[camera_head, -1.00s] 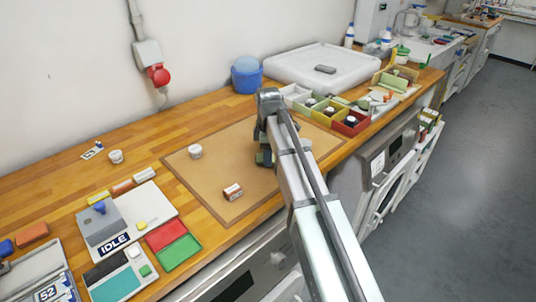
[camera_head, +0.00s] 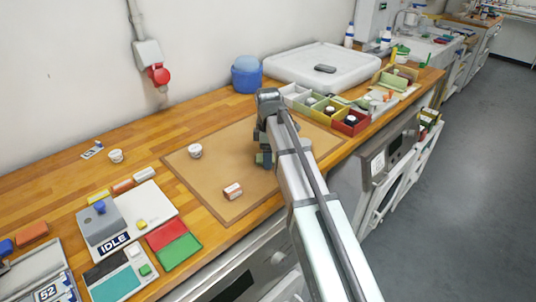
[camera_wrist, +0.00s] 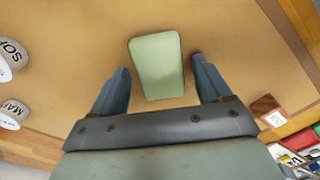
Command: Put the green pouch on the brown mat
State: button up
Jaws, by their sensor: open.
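The green pouch (camera_wrist: 157,66) lies over the brown mat (camera_wrist: 70,60) in the wrist view, between and slightly beyond my two open fingertips. Mat-coloured gaps show on both sides of it, so neither finger touches it in this view. In the head view a small part of the pouch (camera_head: 261,159) shows below my gripper (camera_head: 265,147), over the right part of the brown mat (camera_head: 215,175). The rest is hidden by the gripper and arm. Whether the pouch rests flat on the mat is hard to tell.
On the mat are a white labelled tub (camera_head: 195,151) and a small brown-and-white box (camera_head: 233,191). Divided coloured bins (camera_head: 325,107) stand behind to the right, with a blue container (camera_head: 246,75) at the back. The mat's front-left is mostly clear.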

notch_tip(320, 180, up, 12)
dwell(0.6)
